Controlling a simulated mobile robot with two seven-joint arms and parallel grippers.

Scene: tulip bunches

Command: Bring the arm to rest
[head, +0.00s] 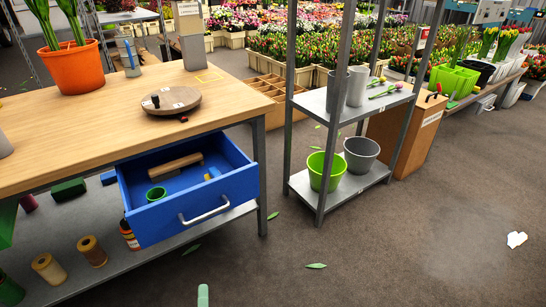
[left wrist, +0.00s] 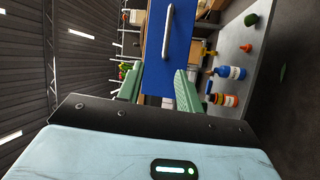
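My left gripper (left wrist: 159,72) is open, with its two green fingers apart and nothing held between them in the left wrist view. One pale green fingertip (head: 203,295) shows at the bottom edge of the head view, below and apart from the drawer. The blue drawer (head: 160,218) is pulled out under the wooden workbench (head: 40,130). Its pale handle (head: 204,211) is free of the gripper. The drawer front (left wrist: 172,50) also shows beyond the fingers in the left wrist view. The rest of my left arm is hidden in the head view. My right gripper is out of view.
The drawer holds a wooden piece (head: 174,167) and a green cup (head: 156,194). A turntable (head: 171,101) and orange pot (head: 76,68) stand on the bench. A metal shelf (head: 352,187) with green and grey buckets stands right. Floor in front is mostly clear.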

